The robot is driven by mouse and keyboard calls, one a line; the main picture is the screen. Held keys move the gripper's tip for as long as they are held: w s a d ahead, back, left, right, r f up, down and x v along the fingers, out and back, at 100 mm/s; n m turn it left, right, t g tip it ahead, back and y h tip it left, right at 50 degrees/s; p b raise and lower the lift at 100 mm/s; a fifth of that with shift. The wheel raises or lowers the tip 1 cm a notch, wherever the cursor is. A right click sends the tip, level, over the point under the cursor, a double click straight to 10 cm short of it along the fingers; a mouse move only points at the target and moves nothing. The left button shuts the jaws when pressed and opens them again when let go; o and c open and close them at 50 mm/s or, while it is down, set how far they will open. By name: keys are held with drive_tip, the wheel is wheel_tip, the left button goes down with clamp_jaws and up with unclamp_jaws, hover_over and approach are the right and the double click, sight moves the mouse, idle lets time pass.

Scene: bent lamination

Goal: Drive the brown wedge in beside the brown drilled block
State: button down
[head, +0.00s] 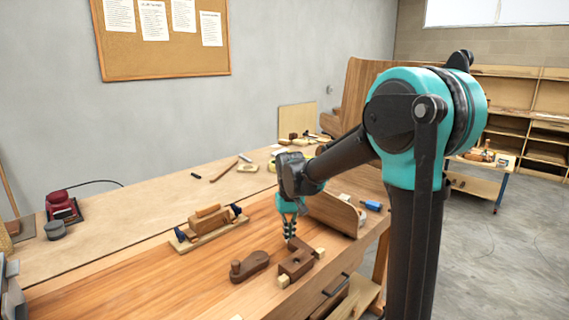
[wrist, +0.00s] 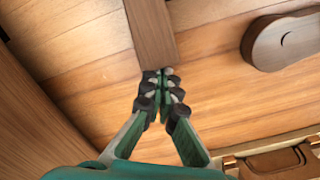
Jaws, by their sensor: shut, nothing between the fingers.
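My gripper (head: 289,236) is shut and empty, pointing down at the far end of a dark brown wooden piece (head: 298,263) near the table's front edge. In the wrist view the closed fingertips (wrist: 161,75) meet the end of a straight brown bar (wrist: 148,28); I cannot tell whether they touch it. The brown piece lies among small pale blocks (head: 283,281). Which part is the wedge and which the drilled block I cannot tell; no drilled hole is clear. A rounded brown piece with a round knob (head: 250,266) lies to the left, and also shows in the wrist view (wrist: 282,40).
A curved brown panel (head: 332,213) stands close to the right of my gripper. A pale board with brown strips and dark clamps (head: 210,228) lies to the left. A blue-handled tool (head: 372,205) lies at right. The bench (head: 130,285) is bare at front left.

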sight(296, 240)
drive_tip(key=shift+s+d+f, duration=0.1)
drive_tip(key=shift+s+d, duration=0.65)
drive_tip(key=shift+s, duration=0.25)
drive_tip(key=shift+s+d, duration=0.75)
drive_tip(key=shift+s, duration=0.25)
idle(2.2)
drive_tip(key=shift+w+a, duration=0.15)
drive_tip(key=shift+w, duration=0.05)
drive_tip(key=shift+w+a, duration=0.35)
drive_tip(key=shift+w, duration=0.1)
drive_tip(key=shift+r, duration=3.6)
